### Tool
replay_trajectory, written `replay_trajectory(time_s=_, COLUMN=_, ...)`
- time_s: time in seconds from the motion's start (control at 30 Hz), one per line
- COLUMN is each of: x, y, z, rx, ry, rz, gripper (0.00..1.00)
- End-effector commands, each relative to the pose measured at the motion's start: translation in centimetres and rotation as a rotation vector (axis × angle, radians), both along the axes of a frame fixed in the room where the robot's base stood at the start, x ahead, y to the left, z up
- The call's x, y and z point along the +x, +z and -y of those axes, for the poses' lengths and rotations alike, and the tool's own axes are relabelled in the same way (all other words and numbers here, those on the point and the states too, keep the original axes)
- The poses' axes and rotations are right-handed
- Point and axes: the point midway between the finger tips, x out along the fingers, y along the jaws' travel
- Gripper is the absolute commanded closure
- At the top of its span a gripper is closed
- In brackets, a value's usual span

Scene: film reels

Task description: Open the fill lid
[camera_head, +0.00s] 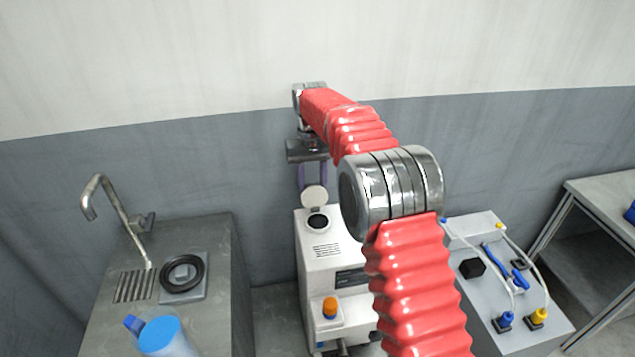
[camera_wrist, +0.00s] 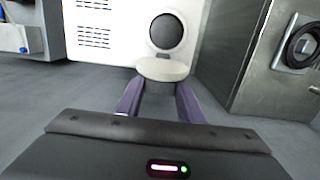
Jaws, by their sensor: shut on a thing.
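The fill lid (camera_head: 314,197) is a pale round disc, raised off the dark round fill opening (camera_head: 318,221) on top of the white machine (camera_head: 325,275). In the wrist view the lid (camera_wrist: 163,69) stands at the near side of the dark opening (camera_wrist: 166,31). My gripper (camera_head: 313,178) is above the machine, pointing down, its purple fingers at the lid's edge. In the wrist view my gripper (camera_wrist: 160,86) has one finger at each side of the lid and is shut on it. The exact finger contact is too small to see.
A grey sink counter (camera_head: 215,260) with a tap (camera_head: 110,200) and a black ring (camera_head: 183,273) stands left. A blue-topped container (camera_head: 160,335) is at front left. A bench (camera_head: 515,335) with blue and yellow fittings is right. The wall is close behind my gripper.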

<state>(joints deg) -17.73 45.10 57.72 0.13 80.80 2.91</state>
Motion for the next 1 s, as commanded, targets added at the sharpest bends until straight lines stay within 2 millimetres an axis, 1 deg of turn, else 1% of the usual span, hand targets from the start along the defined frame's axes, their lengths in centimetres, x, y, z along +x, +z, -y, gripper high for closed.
replay_trajectory(time_s=0.03, x=-0.4, y=-0.2, z=-0.3, rx=0.001, ry=0.002, rz=-0.013, gripper=1.0)
replay_trajectory(time_s=0.2, x=-0.8, y=-0.2, z=-0.2, rx=-0.002, ry=0.0, rz=-0.025, gripper=1.0)
replay_trajectory(time_s=0.57, x=-0.6, y=-0.2, z=0.3, rx=0.0, ry=-0.009, rz=-0.026, gripper=1.0)
replay_trajectory(time_s=0.6, x=-0.6, y=-0.2, z=0.3, rx=0.0, ry=-0.009, rz=-0.026, gripper=0.64)
replay_trajectory(time_s=0.83, x=-0.5, y=-0.1, z=0.6, rx=-0.002, ry=-0.014, rz=-0.024, gripper=0.48)
replay_trajectory(time_s=0.87, x=-0.5, y=-0.1, z=0.7, rx=-0.002, ry=-0.014, rz=-0.024, gripper=0.47)
replay_trajectory(time_s=1.0, x=-0.4, y=-0.1, z=0.8, rx=-0.003, ry=-0.016, rz=-0.023, gripper=0.47)
